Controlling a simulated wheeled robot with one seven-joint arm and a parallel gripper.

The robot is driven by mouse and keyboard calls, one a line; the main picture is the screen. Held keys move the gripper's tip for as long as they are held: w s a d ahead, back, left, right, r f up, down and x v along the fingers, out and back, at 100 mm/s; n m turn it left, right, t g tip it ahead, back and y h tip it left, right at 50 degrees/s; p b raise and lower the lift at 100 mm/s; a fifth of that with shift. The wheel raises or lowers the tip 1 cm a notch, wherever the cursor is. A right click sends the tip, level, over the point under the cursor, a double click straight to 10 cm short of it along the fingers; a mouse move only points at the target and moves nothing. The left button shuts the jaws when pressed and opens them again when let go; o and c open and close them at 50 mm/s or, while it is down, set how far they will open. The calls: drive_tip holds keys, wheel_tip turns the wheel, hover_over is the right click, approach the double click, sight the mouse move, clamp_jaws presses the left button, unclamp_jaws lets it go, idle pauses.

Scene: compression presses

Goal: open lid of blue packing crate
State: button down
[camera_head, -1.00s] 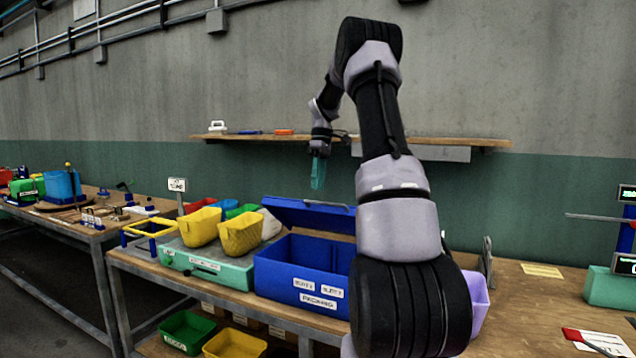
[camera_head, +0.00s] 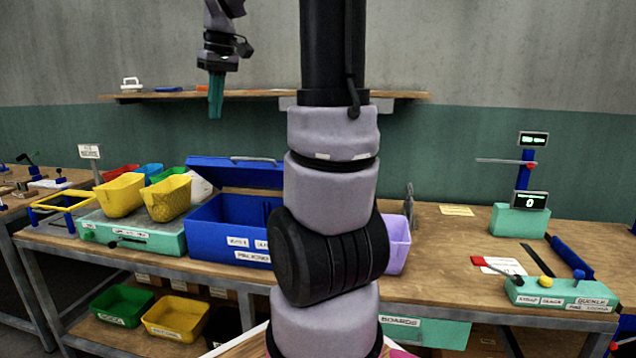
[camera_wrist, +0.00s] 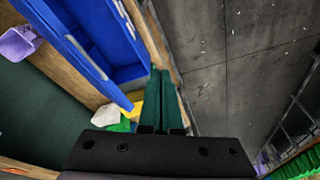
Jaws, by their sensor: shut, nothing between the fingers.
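The blue packing crate (camera_head: 215,219) stands on the workbench, left of my arm in the head view. Its lid (camera_head: 238,172) is raised and leans back at the rear, with a grey handle on its top edge. The crate's right part is hidden behind my arm. My gripper (camera_head: 216,104) is high above and left of the lid, apart from it, with its green fingers together and empty, pointing down. In the wrist view the gripper fingers (camera_wrist: 168,98) show shut, with the open crate (camera_wrist: 95,25) above and left of them.
Yellow bins (camera_head: 122,195) sit on a green device left of the crate. A purple bin (camera_head: 397,245) is right of my arm. A wall shelf (camera_head: 400,95) runs behind my gripper. A green scale (camera_head: 519,220) stands at right. The bench between has some bare room.

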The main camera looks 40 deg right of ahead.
drive_tip(key=s+a+f+m+t, duration=0.1)
drive_tip(key=s+a+f+m, duration=0.1)
drive_tip(key=s, duration=0.4)
drive_tip(key=s+a+f+m, duration=0.1)
drive_tip(key=s+a+f, duration=0.15)
drive_tip(key=s, duration=0.35)
drive_tip(key=d+f+n+g+h, duration=0.45)
drive_tip(key=d+f+g, duration=0.3)
drive_tip(key=f, duration=0.55)
drive_tip(key=w+d+f+n+g+h, duration=0.2)
drive_tip(key=w+d+f+n+h, duration=0.2)
drive_tip(key=d+f+n+h, duration=0.5)
drive_tip(key=w+d+f+n+g+h, duration=0.2)
drive_tip(key=w+d+f+n+h, duration=0.35)
drive_tip(key=n+h, duration=0.5)
drive_tip(key=w+r+x, duration=0.1)
drive_tip(key=w+x, duration=0.1)
drive_tip(key=x, duration=1.1)
drive_tip(key=shift+n, duration=0.4)
